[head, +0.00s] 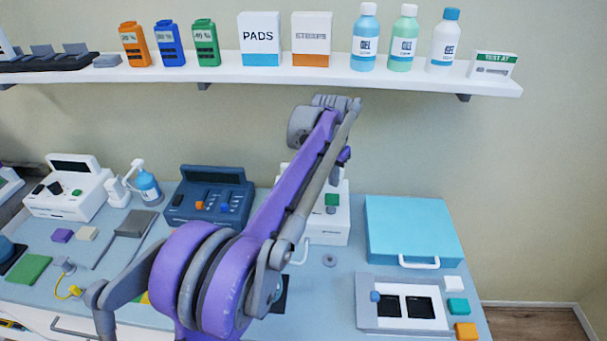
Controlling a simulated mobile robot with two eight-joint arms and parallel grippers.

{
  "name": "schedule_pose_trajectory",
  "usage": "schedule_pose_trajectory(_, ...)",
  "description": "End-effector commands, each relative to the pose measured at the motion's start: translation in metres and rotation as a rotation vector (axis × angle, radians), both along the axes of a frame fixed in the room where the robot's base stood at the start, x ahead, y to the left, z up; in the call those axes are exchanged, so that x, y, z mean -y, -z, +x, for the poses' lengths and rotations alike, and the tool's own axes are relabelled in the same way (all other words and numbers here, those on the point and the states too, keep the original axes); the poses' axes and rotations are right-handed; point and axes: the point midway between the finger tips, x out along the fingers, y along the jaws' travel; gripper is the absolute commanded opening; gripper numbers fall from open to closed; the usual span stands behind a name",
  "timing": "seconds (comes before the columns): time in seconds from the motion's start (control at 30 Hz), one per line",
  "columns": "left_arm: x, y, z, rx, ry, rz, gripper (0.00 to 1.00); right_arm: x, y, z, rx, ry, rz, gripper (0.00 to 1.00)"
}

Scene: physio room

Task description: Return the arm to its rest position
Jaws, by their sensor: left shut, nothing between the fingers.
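My left arm, purple and grey, rises from the bottom centre and slants up to the right, over the bench and in front of the wall. My left gripper (335,102) is at its far upper end, small and partly hidden by the arm's links. It is shut and empty, just below the shelf's front edge and apart from the things on the bench. My right gripper is not in view.
The white wall shelf (415,82) holds boxes, bottles and small meters. On the blue bench (325,285) stand a white device (70,188), a dark blue console (210,195), a pump bottle (147,184), a light-blue case (410,228) and a grey tray (367,310). My arm hides the bench's middle.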

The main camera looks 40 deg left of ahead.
Motion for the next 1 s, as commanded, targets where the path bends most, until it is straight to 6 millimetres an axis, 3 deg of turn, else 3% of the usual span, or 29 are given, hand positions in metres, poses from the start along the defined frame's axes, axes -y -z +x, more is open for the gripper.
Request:
schedule_pose_trajectory(0.2, 0.000, -0.021, 0.001, 0.003, 0.000, 0.000, 0.00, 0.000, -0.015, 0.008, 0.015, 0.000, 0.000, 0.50)
schedule_pose_trajectory(0.77, 0.002, -0.020, -0.002, 0.003, 0.001, 0.001, 0.00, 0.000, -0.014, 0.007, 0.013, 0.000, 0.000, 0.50)
schedule_pose_trajectory(0.87, 0.013, -0.021, -0.013, 0.015, 0.002, 0.005, 0.00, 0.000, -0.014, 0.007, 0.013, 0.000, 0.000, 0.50)
schedule_pose_trajectory(1.0, 0.044, -0.020, -0.048, 0.060, 0.007, 0.015, 0.00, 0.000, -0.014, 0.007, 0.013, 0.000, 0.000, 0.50)
